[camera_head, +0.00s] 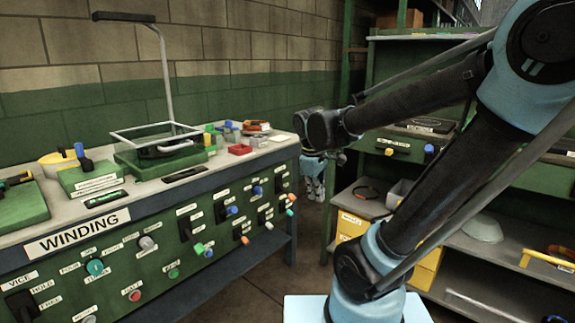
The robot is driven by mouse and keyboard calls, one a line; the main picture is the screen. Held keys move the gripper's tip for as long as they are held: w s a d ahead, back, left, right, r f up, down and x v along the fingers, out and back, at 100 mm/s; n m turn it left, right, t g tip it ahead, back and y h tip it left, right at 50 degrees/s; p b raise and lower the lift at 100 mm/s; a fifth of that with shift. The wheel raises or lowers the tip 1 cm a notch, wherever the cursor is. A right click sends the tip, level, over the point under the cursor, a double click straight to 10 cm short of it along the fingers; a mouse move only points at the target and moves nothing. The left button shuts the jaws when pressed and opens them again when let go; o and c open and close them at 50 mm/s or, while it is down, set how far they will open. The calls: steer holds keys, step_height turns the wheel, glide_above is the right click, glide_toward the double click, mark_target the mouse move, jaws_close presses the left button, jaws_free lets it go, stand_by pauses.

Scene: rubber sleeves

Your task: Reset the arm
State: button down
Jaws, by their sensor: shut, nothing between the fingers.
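My arm rises from its light blue base at the right and bends back to the left at the elbow. Its dark forearm ends at the wrist near the middle of the head view. My gripper (316,192) hangs below the wrist, small and pale blue, pointing down. It is shut and empty, just off the right end of the bench (50,212). Its fingertips are small and hard to make out. Nothing touches it that I can see.
The bench front is a green WINDING panel (140,275) with knobs and switches. On top are a wire frame (152,135), green trays and small coloured parts. A shelf unit (357,208) with yellow bins (352,226) stands behind my arm. Bare floor (262,296) shows between them.

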steer(key=s+d+f+m+y, duration=0.1)
steer(key=s+d+f+m, duration=0.7)
steer(key=s+m, duration=0.3)
steer(key=shift+s+d, duration=0.55)
steer(key=shift+d, duration=0.35)
